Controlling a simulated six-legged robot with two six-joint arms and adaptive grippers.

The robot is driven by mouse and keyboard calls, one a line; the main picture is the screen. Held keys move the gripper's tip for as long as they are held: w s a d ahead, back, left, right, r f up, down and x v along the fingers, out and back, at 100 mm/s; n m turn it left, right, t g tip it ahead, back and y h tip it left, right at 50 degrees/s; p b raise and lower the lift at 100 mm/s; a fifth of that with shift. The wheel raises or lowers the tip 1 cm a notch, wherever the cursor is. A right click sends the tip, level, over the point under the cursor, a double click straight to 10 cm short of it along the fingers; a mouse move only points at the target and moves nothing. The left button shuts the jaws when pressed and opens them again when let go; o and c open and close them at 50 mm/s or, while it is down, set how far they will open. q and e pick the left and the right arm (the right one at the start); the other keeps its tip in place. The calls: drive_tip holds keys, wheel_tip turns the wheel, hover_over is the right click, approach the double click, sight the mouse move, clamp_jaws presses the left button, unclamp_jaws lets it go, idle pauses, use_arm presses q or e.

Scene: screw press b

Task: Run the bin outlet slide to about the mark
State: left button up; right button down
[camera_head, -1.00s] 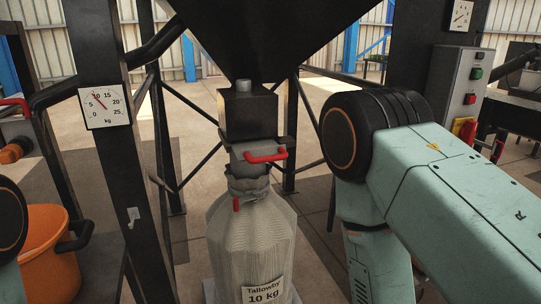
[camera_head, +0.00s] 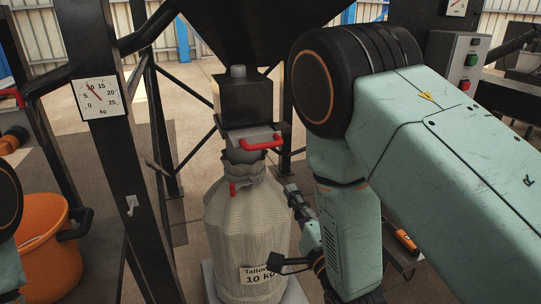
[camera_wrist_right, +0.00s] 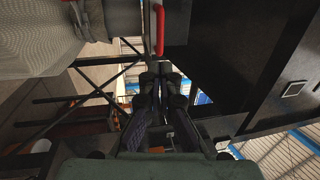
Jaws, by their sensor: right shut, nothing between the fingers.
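The bin outlet slide is a grey plate (camera_head: 242,135) with a red handle (camera_head: 264,145), under the black hopper's outlet neck. The red handle also shows upright at the top of the right wrist view (camera_wrist_right: 158,30). My right gripper (camera_head: 291,190) is shut and empty, beside the bag's right shoulder, below and right of the handle and apart from it. Its fingers (camera_wrist_right: 157,78) point toward the handle in the wrist view. A pale bag (camera_head: 245,215), labelled 10 kg, hangs under the outlet. I cannot make out a mark on the slide. My left gripper is out of view.
A dial scale in kg (camera_head: 101,97) is on the black post (camera_head: 97,45) at left; its needle points up-left. An orange bucket (camera_head: 45,255) stands at lower left. A control box (camera_head: 457,62) with buttons is at upper right.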

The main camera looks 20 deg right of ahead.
drive_tip(key=b, duration=0.1)
approach(260, 140)
drive_tip(key=shift+w+a+r, duration=0.2)
drive_tip(key=shift+w+r, duration=0.45)
drive_tip(key=shift+w, duration=0.3)
drive_tip(key=w, duration=0.2)
drive_tip(key=w+b, duration=0.1)
drive_tip(key=w, duration=0.4)
drive_tip(key=shift+w+a+f+b, duration=0.1)
drive_tip(key=shift+w+a+b, duration=0.2)
drive_tip(key=shift+w+r, duration=0.1)
drive_tip(key=shift+r, duration=0.2)
